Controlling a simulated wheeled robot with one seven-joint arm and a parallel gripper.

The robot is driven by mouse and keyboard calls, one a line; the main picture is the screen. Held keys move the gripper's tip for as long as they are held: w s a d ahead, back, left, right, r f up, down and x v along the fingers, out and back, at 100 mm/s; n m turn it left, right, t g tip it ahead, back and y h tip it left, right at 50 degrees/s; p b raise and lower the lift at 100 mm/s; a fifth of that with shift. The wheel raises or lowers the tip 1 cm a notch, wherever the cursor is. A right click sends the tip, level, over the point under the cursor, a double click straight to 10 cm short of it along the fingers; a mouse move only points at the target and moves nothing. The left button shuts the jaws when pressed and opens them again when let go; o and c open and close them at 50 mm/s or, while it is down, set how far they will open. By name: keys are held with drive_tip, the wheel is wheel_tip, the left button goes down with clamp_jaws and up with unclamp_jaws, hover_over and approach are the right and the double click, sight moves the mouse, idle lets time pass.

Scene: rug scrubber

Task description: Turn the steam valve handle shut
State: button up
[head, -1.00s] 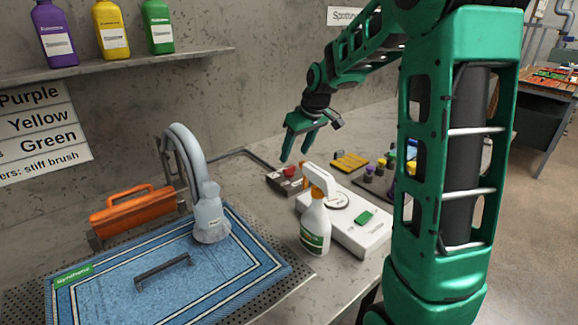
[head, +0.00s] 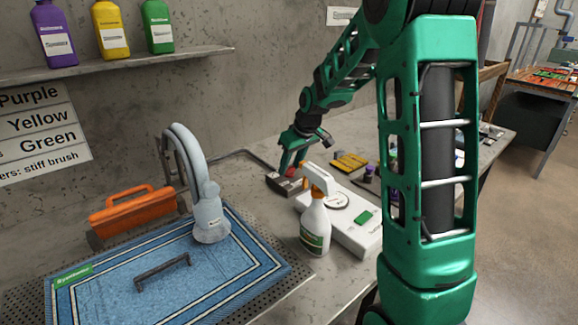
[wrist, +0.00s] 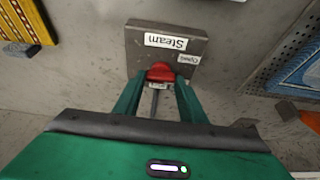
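The steam valve is a grey box on the counter (head: 281,186), labelled "Steam" in the wrist view (wrist: 140,52), with a smaller label, seemingly "Open", at one corner. Its red handle (wrist: 161,71) sits at the near edge of the box in the wrist view. My gripper (wrist: 160,82) is low over the valve, its two green fingers spread with the red handle between their tips. Whether the tips touch the handle is hard to tell. In the head view my gripper (head: 292,168) partly hides the handle.
A white spray bottle (head: 316,225) and a white device with a green button (head: 345,232) stand just in front of the valve. A grey hose nozzle (head: 209,215) rests over a blue rug (head: 110,295) at left.

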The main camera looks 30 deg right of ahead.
drive_tip(key=shift+m, duration=0.4)
drive_tip(key=m+h, duration=0.1)
drive_tip(key=m, duration=0.2)
drive_tip(key=shift+a, duration=0.15)
drive_tip(key=m+h, duration=0.1)
drive_tip(key=m, duration=0.1)
drive_tip(key=m+h, duration=0.1)
drive_tip(key=m, duration=0.2)
drive_tip(key=shift+w+a+g, duration=0.1)
drive_tip(key=shift+a+g, duration=0.05)
drive_tip(key=shift+g, duration=0.15)
drive_tip(key=m, duration=0.2)
drive_tip(key=m+g+h, duration=0.1)
drive_tip(key=m, duration=0.1)
drive_tip(key=shift+w+a+m+h, duration=0.1)
drive_tip(key=shift+w+m+h, duration=0.05)
drive_tip(key=shift+m+h, duration=0.2)
drive_tip(key=m+g, duration=0.1)
drive_tip(key=m, duration=0.3)
drive_tip(key=shift+w+g+h, duration=0.1)
drive_tip(key=shift+g+h, duration=0.15)
drive_tip(key=shift+g, duration=0.15)
drive_tip(key=shift+a+r+m, duration=0.1)
drive_tip(key=shift+m, duration=0.25)
drive_tip(key=o, duration=1.1)
drive_tip(key=shift+c, duration=0.2)
